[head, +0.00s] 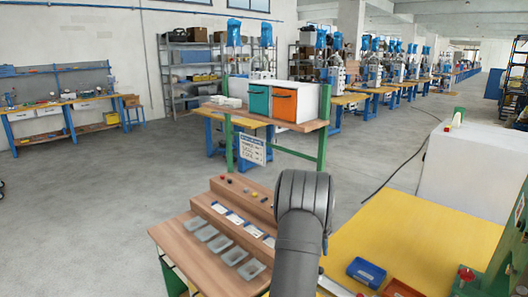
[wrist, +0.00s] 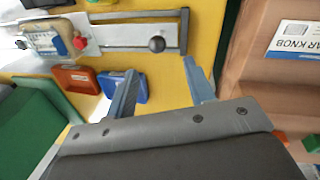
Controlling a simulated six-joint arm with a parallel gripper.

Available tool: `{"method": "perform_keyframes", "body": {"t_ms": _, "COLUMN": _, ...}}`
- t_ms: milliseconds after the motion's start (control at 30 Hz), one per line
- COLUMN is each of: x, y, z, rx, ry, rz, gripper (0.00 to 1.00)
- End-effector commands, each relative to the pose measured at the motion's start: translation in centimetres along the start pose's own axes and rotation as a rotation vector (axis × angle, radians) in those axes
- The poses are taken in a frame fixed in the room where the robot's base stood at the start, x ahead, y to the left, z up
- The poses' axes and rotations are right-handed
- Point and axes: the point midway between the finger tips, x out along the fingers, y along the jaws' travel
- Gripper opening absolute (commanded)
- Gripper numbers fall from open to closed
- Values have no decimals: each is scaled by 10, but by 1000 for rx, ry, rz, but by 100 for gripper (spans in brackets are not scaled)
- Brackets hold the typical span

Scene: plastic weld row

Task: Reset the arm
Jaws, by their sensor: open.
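My gripper (wrist: 160,66) shows in the wrist view with its two grey-blue fingers spread apart and nothing between them. It is above the edge of the yellow table (wrist: 165,95), beside the wooden stepped rack (wrist: 262,75). In the head view my dark grey arm reaches forward between the stepped rack (head: 183,233) and the yellow table (head: 390,225). The gripper itself is hidden there behind my arm.
A blue tray (head: 366,271) and an orange-red tray (head: 402,288) sit on the yellow table. A metal fixture with a black knob (wrist: 157,44) lies beyond the fingertips. Clear bins (head: 235,255) line the rack. A shelf holds teal (head: 258,100) and orange (head: 285,105) bins.

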Motion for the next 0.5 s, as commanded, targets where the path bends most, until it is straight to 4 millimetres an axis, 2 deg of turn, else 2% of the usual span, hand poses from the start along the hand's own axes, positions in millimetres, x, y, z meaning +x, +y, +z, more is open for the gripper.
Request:
{"method": "perform_keyframes", "body": {"t_ms": 200, "x": 45, "y": 1, "z": 0, "rx": 1, "ry": -4, "rz": 1, "gripper": 49}}
{"method": "perform_keyframes", "body": {"t_ms": 400, "x": 75, "y": 1, "z": 0, "rx": 1, "ry": -2, "rz": 1, "gripper": 49}}
{"method": "perform_keyframes", "body": {"t_ms": 500, "x": 83, "y": 1, "z": 0, "rx": 1, "ry": -2, "rz": 1, "gripper": 49}}
